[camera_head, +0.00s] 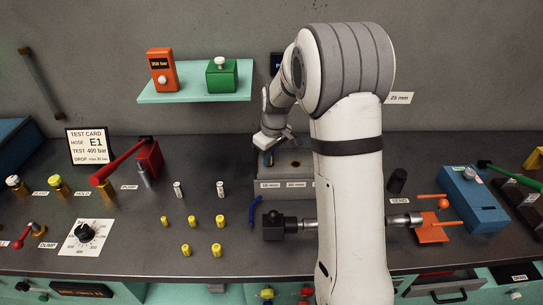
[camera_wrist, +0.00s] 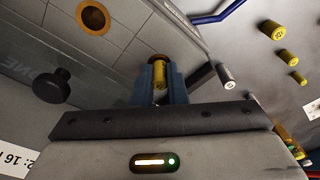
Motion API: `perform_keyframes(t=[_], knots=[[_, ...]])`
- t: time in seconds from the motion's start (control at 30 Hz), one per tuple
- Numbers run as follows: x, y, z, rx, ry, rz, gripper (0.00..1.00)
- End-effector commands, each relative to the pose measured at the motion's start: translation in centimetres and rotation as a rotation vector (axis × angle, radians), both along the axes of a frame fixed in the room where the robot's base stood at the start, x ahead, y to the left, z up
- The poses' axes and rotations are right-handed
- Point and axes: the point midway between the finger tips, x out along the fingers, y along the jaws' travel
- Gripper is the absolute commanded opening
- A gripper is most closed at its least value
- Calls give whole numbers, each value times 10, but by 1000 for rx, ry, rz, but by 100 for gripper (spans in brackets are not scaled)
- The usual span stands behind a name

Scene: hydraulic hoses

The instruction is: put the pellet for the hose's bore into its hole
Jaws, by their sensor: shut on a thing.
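My gripper (camera_wrist: 160,82) has blue fingers and is shut on a yellow pellet (camera_wrist: 160,74). In the head view my gripper (camera_head: 268,157) is at the left part of a grey block (camera_head: 292,168) with labels reading about 16 mm and 20 mm. In the wrist view the pellet's far end overlaps a brown-rimmed hole (camera_wrist: 160,57); I cannot tell whether it is inside. Another brown-rimmed hole (camera_wrist: 93,17) is open. The hose shows a black end (camera_head: 273,226) and a silver end (camera_head: 405,220); my arm hides its middle.
Several yellow pellets (camera_head: 192,220) and two pale cylinders (camera_head: 178,188) stand on the bench left of the block. A blue tool (camera_head: 252,211) lies near the block. A green shelf (camera_head: 195,97) is on the wall.

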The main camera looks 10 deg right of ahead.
Motion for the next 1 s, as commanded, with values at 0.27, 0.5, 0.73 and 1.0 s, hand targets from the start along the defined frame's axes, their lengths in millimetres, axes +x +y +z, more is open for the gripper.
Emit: perform_keyframes(t=[0.27, 0.5, 0.73, 1.0], knots=[[0, 0, 0, 0, 0, -1, 29], [0, -1, 1, 0, 0, -1, 34], [0, -1, 13, 0, -1, -2, 34], [-4, -5, 66, -1, -8, -3, 34]])
